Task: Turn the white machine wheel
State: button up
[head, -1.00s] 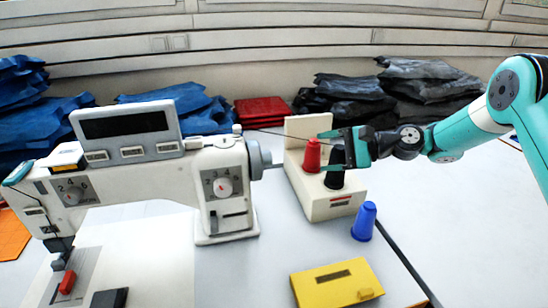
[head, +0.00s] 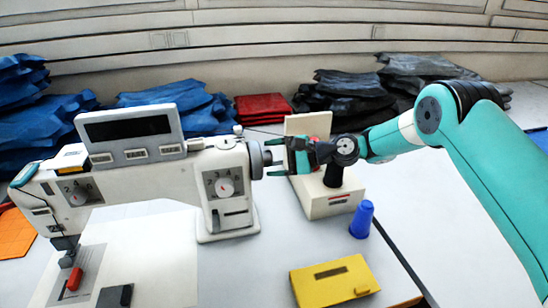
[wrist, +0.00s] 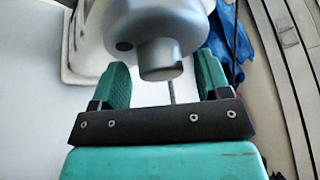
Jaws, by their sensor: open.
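The white sewing machine (head: 140,190) stands at the left, with its grey handwheel (head: 256,160) at the right end of its arm. In the wrist view the handwheel (wrist: 155,28) shows as a smooth grey round body with a narrower end facing me. My gripper (head: 271,158) is open and level with the wheel, just to its right. In the wrist view the two green fingers of my gripper (wrist: 162,75) stand apart on either side of the wheel's narrow end. I see a gap on each side, and no clear contact.
A blue cone (head: 362,220) and a yellow box (head: 335,281) stand in front. Blue and dark cloth piles line the wall.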

jog(key=c, duration=0.9)
jog(key=shift+f+b, duration=0.15)
jog(key=shift+b, duration=0.25)
jog(key=n+y+b, duration=0.1)
jog(key=n+b, duration=0.2)
jog(key=b, duration=0.5)
jog(key=f+n+y+b, duration=0.1)
jog(key=n+b, duration=0.3)
jog(key=b, duration=0.5)
jog(key=n+t+y+b, duration=0.1)
jog(key=n+y+b, duration=0.2)
jog(key=b, duration=0.5)
jog(key=shift+f+n+b, duration=0.2)
jog(key=shift+n+b, duration=0.1)
jog(key=shift+n, duration=0.1)
jog(key=shift+r+n+y+b, duration=0.3)
jog(key=shift+n+b, duration=0.1)
jog(key=shift+b, duration=0.35)
jog(key=o, duration=0.9)
